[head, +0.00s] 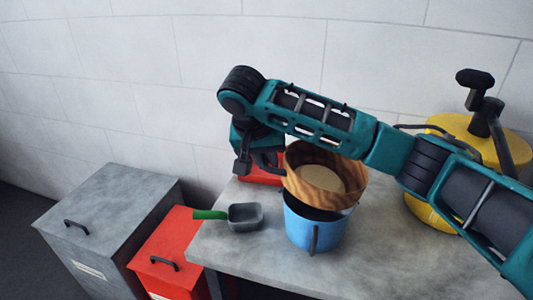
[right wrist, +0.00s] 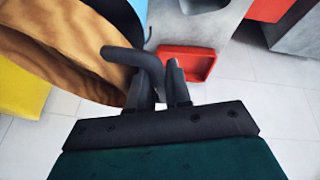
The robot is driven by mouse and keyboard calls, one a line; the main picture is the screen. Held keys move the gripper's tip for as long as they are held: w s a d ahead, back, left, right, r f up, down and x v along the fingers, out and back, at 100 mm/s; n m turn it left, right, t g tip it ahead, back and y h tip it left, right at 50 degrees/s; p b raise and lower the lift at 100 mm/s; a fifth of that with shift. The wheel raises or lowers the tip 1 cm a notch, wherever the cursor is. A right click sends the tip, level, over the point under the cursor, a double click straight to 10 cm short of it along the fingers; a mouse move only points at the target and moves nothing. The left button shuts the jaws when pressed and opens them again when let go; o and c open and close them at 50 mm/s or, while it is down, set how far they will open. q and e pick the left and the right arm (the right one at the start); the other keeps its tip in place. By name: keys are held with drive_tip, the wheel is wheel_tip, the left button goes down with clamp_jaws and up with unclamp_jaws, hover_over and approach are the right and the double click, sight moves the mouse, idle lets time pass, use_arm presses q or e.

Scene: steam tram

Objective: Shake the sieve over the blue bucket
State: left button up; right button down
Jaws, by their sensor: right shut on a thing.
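The sieve has a round wooden rim (head: 307,187) and a pale mesh (head: 321,178). It is above the blue bucket (head: 318,235), tilted, with its lower edge close to the bucket's mouth; I cannot tell whether they touch. My right gripper (head: 258,165) is at the sieve's left side, shut on it. In the right wrist view the wooden rim (right wrist: 75,45) fills the upper left, and a dark handle-like piece (right wrist: 125,57) runs to my right gripper's fingers (right wrist: 160,90). The exact grip is partly hidden. My left gripper is not in view.
A grey scoop (head: 245,216) with a green handle lies left of the bucket on the grey table (head: 400,260). A red tray-like thing (right wrist: 188,65) is behind my gripper. A yellow container (head: 425,210) stands at right. Grey (head: 110,220) and red bins (head: 165,255) stand left.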

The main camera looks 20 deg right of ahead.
drive_tip(key=shift+f, duration=1.35)
